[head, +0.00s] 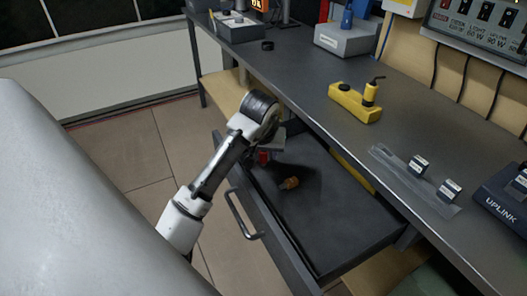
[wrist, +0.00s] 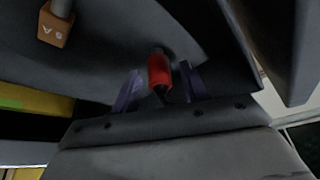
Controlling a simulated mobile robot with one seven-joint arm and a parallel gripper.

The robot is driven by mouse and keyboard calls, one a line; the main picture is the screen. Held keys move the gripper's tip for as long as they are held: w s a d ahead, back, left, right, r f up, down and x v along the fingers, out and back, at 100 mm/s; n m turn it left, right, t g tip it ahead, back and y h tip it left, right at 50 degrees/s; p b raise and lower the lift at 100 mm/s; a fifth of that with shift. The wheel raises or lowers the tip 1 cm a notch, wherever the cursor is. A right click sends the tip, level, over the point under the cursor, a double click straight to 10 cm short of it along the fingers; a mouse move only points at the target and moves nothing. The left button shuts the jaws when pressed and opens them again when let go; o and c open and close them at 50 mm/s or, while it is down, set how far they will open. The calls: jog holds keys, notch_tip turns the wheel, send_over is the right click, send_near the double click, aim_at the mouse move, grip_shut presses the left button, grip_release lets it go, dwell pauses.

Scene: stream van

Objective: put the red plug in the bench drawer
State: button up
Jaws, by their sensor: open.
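The bench drawer (head: 330,235) is pulled open under the bench. The red plug (wrist: 159,70) shows between the fingers in the wrist view, with dark gaps to each finger. It also shows as a small red patch in the head view (head: 263,157), at the drawer's far left end, partly hidden by my gripper. My gripper (wrist: 162,84) is open, reaching down into that end of the drawer. I cannot tell whether the plug rests on the drawer floor.
An orange plug (head: 289,183) lies in the drawer; the wrist view shows it marked "5 A" (wrist: 53,30). The drawer handle (head: 243,215) faces left. The drawer's near part is clear.

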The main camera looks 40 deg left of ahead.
jog(key=p+v, duration=0.1)
jog(key=v, duration=1.1)
jog(key=shift+r+p, duration=0.15)
jog(key=shift+p, duration=0.15)
jog(key=shift+d, duration=0.1)
